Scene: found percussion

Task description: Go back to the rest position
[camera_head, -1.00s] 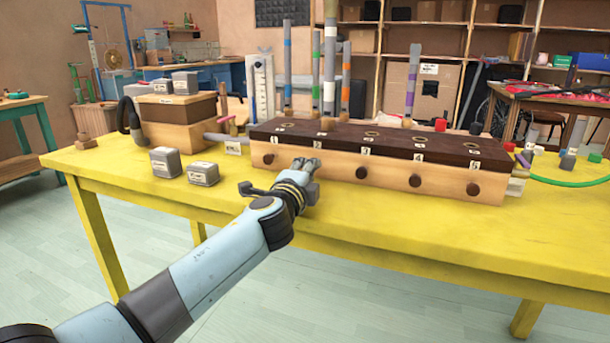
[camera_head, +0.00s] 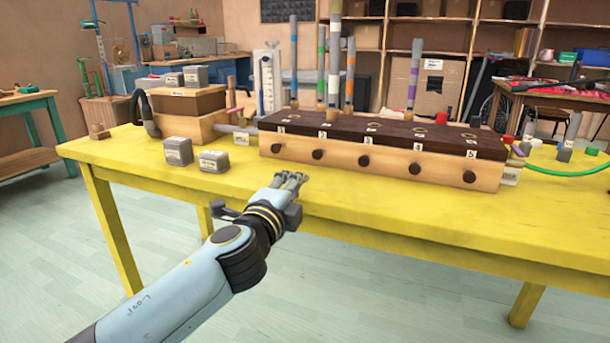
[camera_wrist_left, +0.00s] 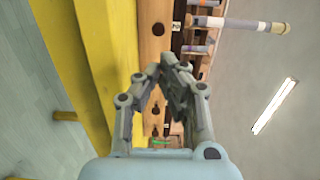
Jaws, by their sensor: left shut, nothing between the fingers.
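My left gripper (camera_head: 289,181) is shut and empty in the head view. It is in front of the long wooden box (camera_head: 340,159) with the dark numbered top, apart from it, over the front part of the yellow table (camera_head: 390,215). In the left wrist view the fingers of the left gripper (camera_wrist_left: 172,62) meet at their tips with nothing between them. The wooden box front (camera_wrist_left: 152,50) and the table edge (camera_wrist_left: 95,60) show beyond them. My right gripper is not in view.
Two grey blocks (camera_head: 214,162) stand left of the long box. A smaller wooden box (camera_head: 185,105) with grey blocks on top is behind them. Floor in front of the table is clear.

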